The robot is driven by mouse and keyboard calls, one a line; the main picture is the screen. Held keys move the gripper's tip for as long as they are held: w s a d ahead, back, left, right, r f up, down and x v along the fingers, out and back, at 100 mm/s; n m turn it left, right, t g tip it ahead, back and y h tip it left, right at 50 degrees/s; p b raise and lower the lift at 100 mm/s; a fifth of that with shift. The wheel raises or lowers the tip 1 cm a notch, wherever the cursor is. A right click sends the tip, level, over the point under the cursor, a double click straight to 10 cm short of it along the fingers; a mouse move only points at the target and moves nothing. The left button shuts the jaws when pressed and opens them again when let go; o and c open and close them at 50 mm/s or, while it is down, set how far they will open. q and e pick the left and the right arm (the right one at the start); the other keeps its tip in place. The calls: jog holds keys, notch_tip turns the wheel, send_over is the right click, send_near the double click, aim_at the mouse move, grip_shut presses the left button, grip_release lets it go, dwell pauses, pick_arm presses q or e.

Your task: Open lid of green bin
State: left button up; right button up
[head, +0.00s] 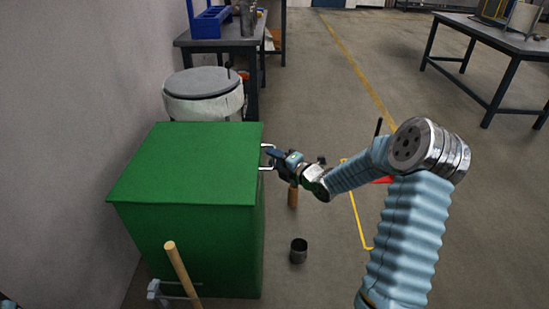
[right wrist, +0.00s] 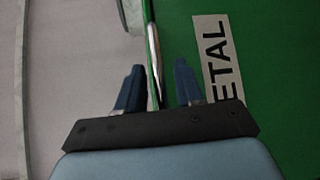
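The green bin (head: 190,230) stands against the wall, with its flat green lid (head: 190,160) down on top. A silver handle (head: 266,147) sticks out from the lid's right side. My right gripper (head: 270,157) is at this handle. In the right wrist view my right gripper's two blue fingers (right wrist: 158,85) are spread apart. The silver handle (right wrist: 154,55) and a green edge run between them, with a gap on each side. A METAL label (right wrist: 215,60) shows on the green bin front. My left gripper is not clearly in view.
A hammer with a wooden handle (head: 180,268) is in front of the bin. A dark cup (head: 298,250) and another wooden handle (head: 292,196) are on the floor to its right. A white drum (head: 203,105) stands behind the bin. Tables stand farther back; the middle floor is mostly clear.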

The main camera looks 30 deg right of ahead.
jog(key=shift+w, duration=0.1)
grip_shut()
jog(key=shift+r, duration=0.1)
dwell(0.3)
